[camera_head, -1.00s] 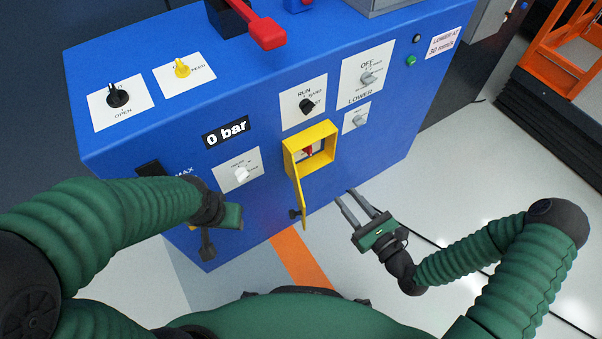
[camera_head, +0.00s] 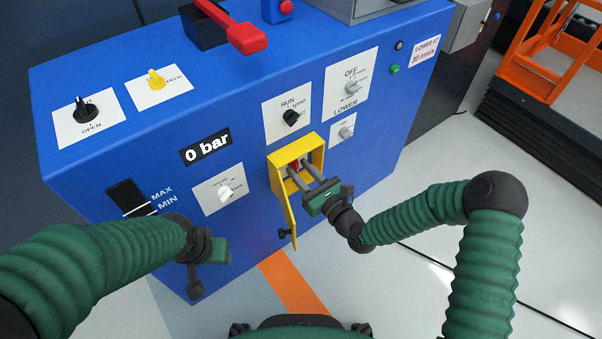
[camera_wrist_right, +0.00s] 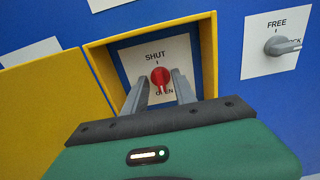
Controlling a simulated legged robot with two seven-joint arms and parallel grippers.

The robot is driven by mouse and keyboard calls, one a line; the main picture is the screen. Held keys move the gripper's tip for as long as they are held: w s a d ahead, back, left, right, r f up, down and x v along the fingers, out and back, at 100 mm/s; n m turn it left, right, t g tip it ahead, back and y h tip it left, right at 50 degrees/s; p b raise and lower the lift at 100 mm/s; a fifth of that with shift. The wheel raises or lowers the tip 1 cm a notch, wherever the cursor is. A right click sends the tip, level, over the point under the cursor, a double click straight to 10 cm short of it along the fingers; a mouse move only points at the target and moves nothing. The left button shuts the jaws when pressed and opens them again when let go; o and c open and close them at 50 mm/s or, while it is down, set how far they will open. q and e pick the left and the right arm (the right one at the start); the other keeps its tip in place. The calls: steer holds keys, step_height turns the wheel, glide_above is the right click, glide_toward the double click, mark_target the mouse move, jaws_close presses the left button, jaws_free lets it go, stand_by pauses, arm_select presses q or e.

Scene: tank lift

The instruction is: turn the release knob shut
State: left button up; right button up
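The release knob is a small red knob (camera_wrist_right: 160,76) inside an open yellow box on the front of the blue cabinet. Its white plate reads SHUT above and OPEN below. In the head view the red knob (camera_head: 296,164) is partly hidden by my fingers. My right gripper (camera_wrist_right: 160,92) reaches into the box with its fingers apart, one on each side of the knob's lower part. I cannot tell whether they touch it. My left gripper (camera_head: 215,251) hangs before the cabinet's lower left; its fingers do not show clearly.
The yellow box (camera_head: 313,146) has its door (camera_head: 291,217) swung open at the left. A grey FREE/LOCK knob (camera_wrist_right: 282,46) sits to the right of the box. Several other knobs and a 0 bar display (camera_head: 206,147) are on the cabinet (camera_head: 110,165).

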jaws_close()
stand_by(0.5)
